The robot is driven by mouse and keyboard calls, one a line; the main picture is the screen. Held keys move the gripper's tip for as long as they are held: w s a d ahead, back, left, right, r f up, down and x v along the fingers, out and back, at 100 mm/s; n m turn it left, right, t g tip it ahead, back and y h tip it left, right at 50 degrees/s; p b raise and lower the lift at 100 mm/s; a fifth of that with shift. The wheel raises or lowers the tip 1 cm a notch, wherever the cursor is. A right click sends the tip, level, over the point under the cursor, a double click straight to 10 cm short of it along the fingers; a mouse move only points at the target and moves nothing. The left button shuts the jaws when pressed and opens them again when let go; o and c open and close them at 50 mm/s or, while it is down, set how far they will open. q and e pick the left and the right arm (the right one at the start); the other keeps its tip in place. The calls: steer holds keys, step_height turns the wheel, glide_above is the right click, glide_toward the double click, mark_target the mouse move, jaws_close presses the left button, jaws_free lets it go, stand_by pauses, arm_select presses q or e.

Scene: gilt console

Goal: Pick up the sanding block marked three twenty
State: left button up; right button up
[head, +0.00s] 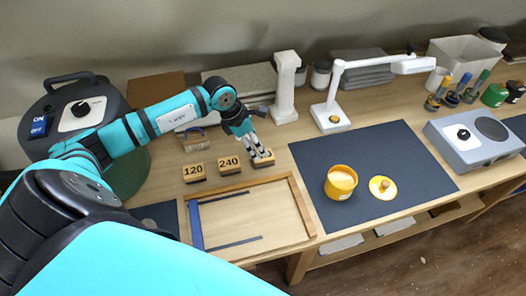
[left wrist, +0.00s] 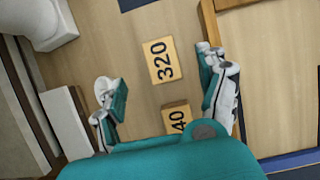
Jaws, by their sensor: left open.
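The sanding block marked 320 (left wrist: 162,60) is a small wooden block with dark digits, lying number up on the bench. In the head view the same block (head: 264,161) is partly hidden by my left gripper (head: 256,148). In the left wrist view my left gripper (left wrist: 160,84) is open and empty, its fingertips to either side and a little short of the 320 block. The block marked 240 (head: 229,165) stands to its left in the head view; it also shows partly covered in the left wrist view (left wrist: 177,115). The block marked 120 (head: 194,172) is farther left.
A wooden frame (head: 302,204) lies just in front of the blocks. A white column (head: 286,85) and a white lamp (head: 334,113) stand behind. A dark mat (head: 415,150) with a yellow pot (head: 340,184) lies to the right.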

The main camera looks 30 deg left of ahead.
arm_select(q)
steer(key=shift+b+x, duration=0.5)
steer(key=shift+x, duration=1.1)
steer(key=b+x, duration=0.2)
steer(key=x, duration=0.2)
steer(key=shift+d+f+b, duration=0.15)
steer(key=shift+f+b, duration=0.15)
steer(key=shift+b, duration=0.05)
steer(key=shift+w+f, duration=0.1)
steer(key=shift+f, duration=0.05)
arm_select(e)
steer(key=f, duration=0.3)
steer(key=a+f, duration=0.1)
steer(key=shift+w+f, duration=0.15)
steer(key=shift+w, duration=0.25)
arm_select(q)
steer(key=shift+c, duration=0.9)
steer(key=c, duration=1.1)
steer(key=shift+o, duration=0.2)
arm_select(e)
steer(key=shift+d, duration=0.35)
